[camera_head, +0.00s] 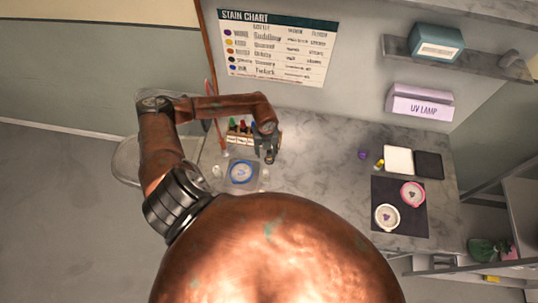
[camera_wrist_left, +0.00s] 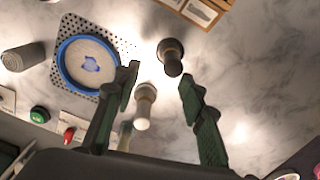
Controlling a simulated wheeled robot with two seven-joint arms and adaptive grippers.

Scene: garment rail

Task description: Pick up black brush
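What looks like the black brush (camera_wrist_left: 172,57) stands on the marble counter in the left wrist view, its dark round top towards the camera. It lies just beyond and between the fingertips of my left gripper (camera_wrist_left: 160,80), apart from both. The gripper is open and empty. A pale brush-like piece with a white end (camera_wrist_left: 144,108) also shows between the fingers, closer to the palm. In the head view my left gripper (camera_head: 268,155) is over the counter beside the bottle rack, and I cannot make out the black brush there. My right gripper is not in view.
A blue-rimmed dish (camera_wrist_left: 62,66) sits on a perforated plate, near a grey cylinder (camera_wrist_left: 22,57). Bottles with coloured caps (camera_head: 240,127) stand near the gripper. A dark mat (camera_head: 400,225) with two round dishes lies to the right. The counter's middle (camera_head: 315,165) is clear.

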